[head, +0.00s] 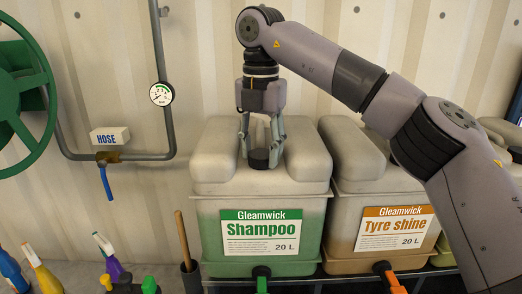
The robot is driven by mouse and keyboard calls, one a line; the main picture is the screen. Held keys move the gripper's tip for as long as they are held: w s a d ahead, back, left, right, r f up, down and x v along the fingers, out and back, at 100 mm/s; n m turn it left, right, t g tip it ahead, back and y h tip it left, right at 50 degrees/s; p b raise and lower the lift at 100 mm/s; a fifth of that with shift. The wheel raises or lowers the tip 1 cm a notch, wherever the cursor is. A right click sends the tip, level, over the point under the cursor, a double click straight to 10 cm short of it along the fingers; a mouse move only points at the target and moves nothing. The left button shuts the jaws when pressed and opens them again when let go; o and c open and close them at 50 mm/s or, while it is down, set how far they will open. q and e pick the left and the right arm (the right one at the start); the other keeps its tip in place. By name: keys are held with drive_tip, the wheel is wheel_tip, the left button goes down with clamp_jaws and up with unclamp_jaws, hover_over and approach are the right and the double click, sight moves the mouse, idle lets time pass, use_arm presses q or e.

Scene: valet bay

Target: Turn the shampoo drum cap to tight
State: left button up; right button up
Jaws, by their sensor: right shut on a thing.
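The shampoo drum (212,212) is a pale container with a green Gleamwick Shampoo label, standing left of centre in the head view. Its dark round cap (258,159) sits in the recess between the two raised parts of the drum's top. My right gripper (260,150) points straight down from above, with its fingers on either side of the cap, shut on it. The far side of the cap is hidden, and any mark of how tight it is cannot be made out. My left gripper is not in view.
The Tyre shine drum (341,215) stands close on the right, under my right arm. A pipe with a gauge (162,94), a blue-handled tap (105,183) and a green reel (22,95) are on the left. Spray bottles (42,274) and a wooden handle (183,240) are at lower left.

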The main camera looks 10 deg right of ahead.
sight(261, 153)
idle(0.5)
drive_tip(key=o, duration=0.9)
drive_tip(key=shift+c, duration=0.2)
drive_tip(key=shift+r, duration=3.75)
